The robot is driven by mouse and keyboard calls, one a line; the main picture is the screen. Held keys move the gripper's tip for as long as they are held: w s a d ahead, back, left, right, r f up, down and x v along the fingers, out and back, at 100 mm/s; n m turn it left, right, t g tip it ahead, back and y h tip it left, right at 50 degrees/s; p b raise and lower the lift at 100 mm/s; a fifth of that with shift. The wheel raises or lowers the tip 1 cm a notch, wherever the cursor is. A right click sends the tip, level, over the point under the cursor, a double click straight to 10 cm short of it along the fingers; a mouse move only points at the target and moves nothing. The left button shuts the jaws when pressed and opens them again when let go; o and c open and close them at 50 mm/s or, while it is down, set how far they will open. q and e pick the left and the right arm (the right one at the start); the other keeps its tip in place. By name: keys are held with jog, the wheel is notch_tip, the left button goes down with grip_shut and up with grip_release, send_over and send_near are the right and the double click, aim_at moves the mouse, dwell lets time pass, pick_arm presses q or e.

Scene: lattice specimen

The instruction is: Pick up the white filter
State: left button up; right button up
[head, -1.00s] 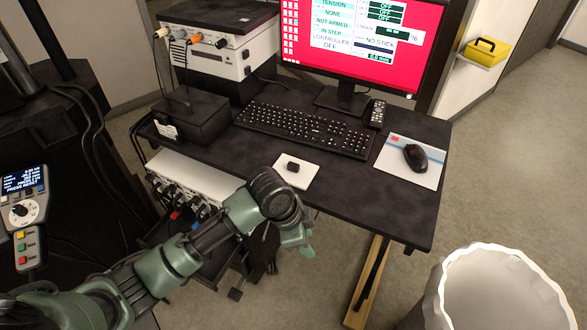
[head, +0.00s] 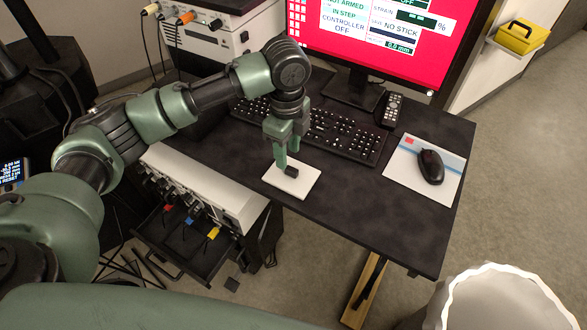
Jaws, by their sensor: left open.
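A flat white square (head: 305,187), which looks like the white filter, lies on the dark desk in front of the keyboard. A small black block (head: 291,172) sits on it. My left gripper (head: 287,160) points down over the far left part of the white square, with its green fingers close to the black block. It is open with nothing between the fingers. I cannot tell whether the fingertips touch the square or the block. My right gripper is not in view.
The black keyboard (head: 345,140) lies just behind the gripper, with the monitor (head: 365,35) beyond. A mouse (head: 430,167) on a pad (head: 411,176) and a remote (head: 392,111) are to the right. The desk (head: 370,215) is clear in front. A white bin (head: 500,300) stands lower right.

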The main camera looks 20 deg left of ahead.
aim_at(291, 169)
pick_arm(q)
jog(key=shift+s+d+f, duration=0.15)
jog(key=shift+d+f, duration=0.05)
jog(key=shift+f, duration=0.8)
jog(key=f, duration=0.3)
jog(key=shift+w+d, duration=0.2)
jog(key=shift+f, duration=0.5)
grip_shut()
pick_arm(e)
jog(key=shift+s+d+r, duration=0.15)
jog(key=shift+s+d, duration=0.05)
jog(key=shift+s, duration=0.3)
